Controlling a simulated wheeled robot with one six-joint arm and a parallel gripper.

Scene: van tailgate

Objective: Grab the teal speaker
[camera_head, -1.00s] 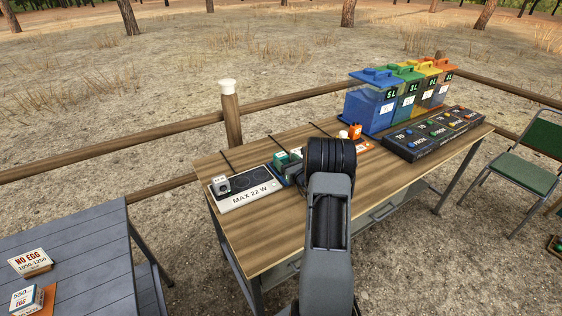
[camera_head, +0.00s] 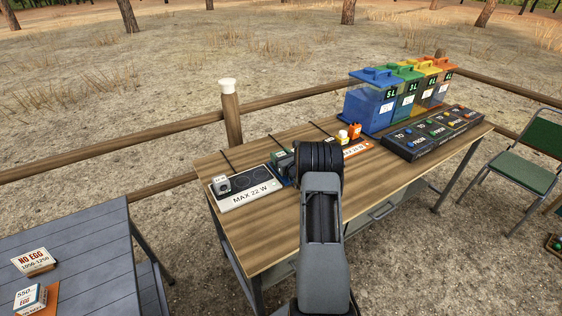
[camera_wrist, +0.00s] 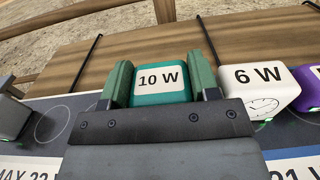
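The teal speaker (camera_wrist: 161,91) is a small teal block with a white label reading "10 W". In the wrist view it stands between the two green fingers of my gripper (camera_wrist: 160,76), one on its left and one on its right. The fingers lie close along its sides; I cannot tell whether they press on it. In the head view the speaker is mostly hidden by my arm's dark end, and only some teal (camera_head: 282,162) shows to its left.
A white "6 W" block (camera_wrist: 257,86) stands close to the right finger, with a purple block (camera_wrist: 309,80) beyond. A grey-white block (camera_head: 221,184) stands on the "MAX 22 W" pad (camera_head: 249,198) to the left. Coloured bins (camera_head: 370,104) and a dark panel (camera_head: 431,134) fill the table's right.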

